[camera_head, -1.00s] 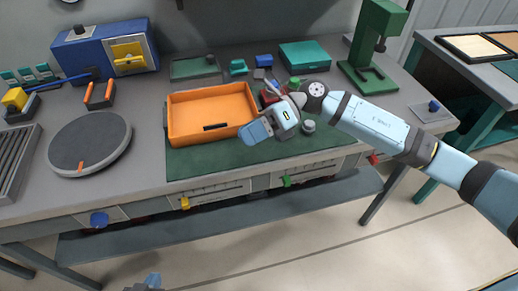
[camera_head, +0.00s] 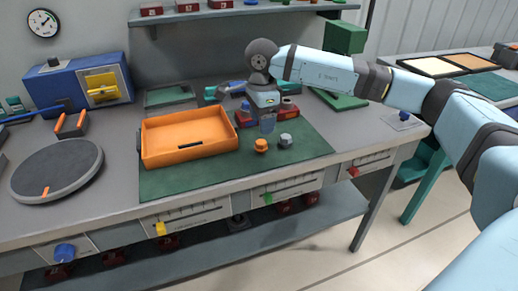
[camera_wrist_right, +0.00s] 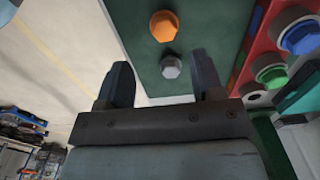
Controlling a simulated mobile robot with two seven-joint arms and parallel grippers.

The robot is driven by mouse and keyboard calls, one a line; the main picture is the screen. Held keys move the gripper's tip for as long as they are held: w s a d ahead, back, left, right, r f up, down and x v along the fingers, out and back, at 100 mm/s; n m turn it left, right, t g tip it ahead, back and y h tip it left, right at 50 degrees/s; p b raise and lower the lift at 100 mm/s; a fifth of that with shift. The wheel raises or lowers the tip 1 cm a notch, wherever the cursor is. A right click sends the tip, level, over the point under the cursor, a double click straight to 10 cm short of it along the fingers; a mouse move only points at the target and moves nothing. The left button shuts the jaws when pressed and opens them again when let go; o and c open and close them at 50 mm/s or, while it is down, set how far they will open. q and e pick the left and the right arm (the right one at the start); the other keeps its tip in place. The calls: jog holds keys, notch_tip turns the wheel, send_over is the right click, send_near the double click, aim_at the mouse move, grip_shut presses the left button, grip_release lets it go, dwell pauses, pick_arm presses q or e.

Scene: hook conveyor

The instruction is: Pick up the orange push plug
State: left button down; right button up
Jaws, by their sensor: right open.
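The orange push plug (camera_head: 261,145) stands on the green mat (camera_head: 180,180), right of the orange tray. A grey plug (camera_head: 285,141) stands just to its right. My right gripper (camera_head: 267,124) hangs above and behind the plugs, pointing down. In the right wrist view its two fingers (camera_wrist_right: 158,85) are apart with nothing between them. The orange push plug (camera_wrist_right: 164,25) shows there beyond the fingertips, with the grey plug (camera_wrist_right: 171,67) nearer to them. My left gripper is not in view.
The orange tray (camera_head: 150,145) sits on the mat to the left. A red block (camera_wrist_right: 262,45) with blue and green plugs lies close to the right finger in the right wrist view. The mat's front right part is clear.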

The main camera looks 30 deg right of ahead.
aim_at(261, 142)
jog(key=f, duration=0.8)
jog(key=shift+w+d+f+b, duration=0.1)
jog(key=shift+w+f+b, duration=0.15)
jog(key=shift+b, duration=0.15)
jog(key=shift+r, duration=0.1)
jog(key=c, duration=0.8)
